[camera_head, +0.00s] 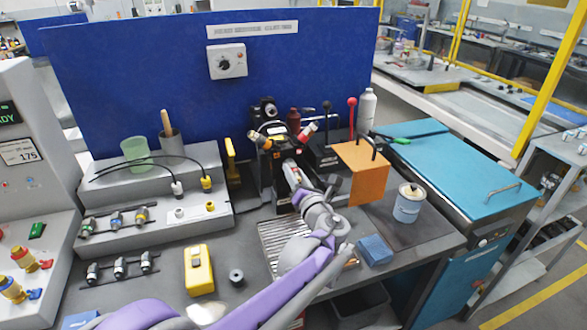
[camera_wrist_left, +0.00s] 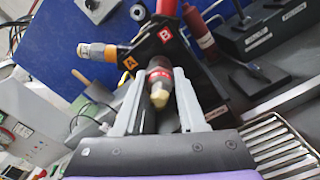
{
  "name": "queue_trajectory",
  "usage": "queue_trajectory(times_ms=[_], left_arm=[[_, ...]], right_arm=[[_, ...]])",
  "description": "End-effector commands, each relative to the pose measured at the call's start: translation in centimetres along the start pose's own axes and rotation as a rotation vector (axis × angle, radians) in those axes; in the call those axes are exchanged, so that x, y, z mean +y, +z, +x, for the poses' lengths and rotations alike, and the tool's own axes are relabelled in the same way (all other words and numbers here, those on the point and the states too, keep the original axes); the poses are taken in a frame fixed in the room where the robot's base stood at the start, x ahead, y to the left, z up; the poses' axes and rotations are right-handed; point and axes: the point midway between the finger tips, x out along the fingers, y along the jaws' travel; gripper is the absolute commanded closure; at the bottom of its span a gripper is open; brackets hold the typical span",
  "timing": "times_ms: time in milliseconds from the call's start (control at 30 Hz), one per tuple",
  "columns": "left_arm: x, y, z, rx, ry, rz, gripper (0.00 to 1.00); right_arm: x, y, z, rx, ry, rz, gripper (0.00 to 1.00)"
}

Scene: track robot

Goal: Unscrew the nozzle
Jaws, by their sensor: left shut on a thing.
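A black fixture (camera_head: 278,150) stands on the bench against the blue panel, with an orange-banded nozzle (camera_head: 262,141) at its left and a red nozzle (camera_head: 307,131) at its right. In the left wrist view the black fixture (camera_wrist_left: 185,48) carries "A" and "B" labels, and the orange nozzle (camera_wrist_left: 97,50) sticks out by "A". My left gripper (camera_head: 288,168) is at the fixture's front. In the wrist view its fingers (camera_wrist_left: 158,74) are shut on a nozzle (camera_wrist_left: 160,88) with a red band and cream tip, pointing toward the camera. The head view hides this nozzle. My right gripper is out of view.
A slatted metal tray (camera_head: 275,240) lies below my left arm. A yellow device (camera_head: 198,270) and a grey stepped stand (camera_head: 150,205) are at left.

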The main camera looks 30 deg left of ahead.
Motion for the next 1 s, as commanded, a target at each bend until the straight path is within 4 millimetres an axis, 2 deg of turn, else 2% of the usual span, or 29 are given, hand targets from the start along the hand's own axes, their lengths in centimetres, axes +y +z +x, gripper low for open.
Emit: queue_trajectory(times_ms=[300, 433, 767, 867, 1000], left_arm=[[0.0, 0.1, 0.0, 0.0, 0.0, -0.474, 1.0], [0.0, 0.0, 0.0, 0.0, 0.0, -0.563, 1.0], [0.0, 0.0, 0.0, 0.0, 0.0, -0.587, 1.0], [0.0, 0.1, 0.0, 0.0, 0.0, -0.684, 1.0], [0.1, 0.1, 0.0, 0.0, 0.0, -0.905, 1.0]], right_arm=[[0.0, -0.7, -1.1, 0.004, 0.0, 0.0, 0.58], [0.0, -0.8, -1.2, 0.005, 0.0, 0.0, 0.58], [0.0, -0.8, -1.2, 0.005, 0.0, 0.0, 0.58], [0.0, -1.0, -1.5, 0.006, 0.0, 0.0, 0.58], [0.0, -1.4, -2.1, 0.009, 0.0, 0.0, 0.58]])
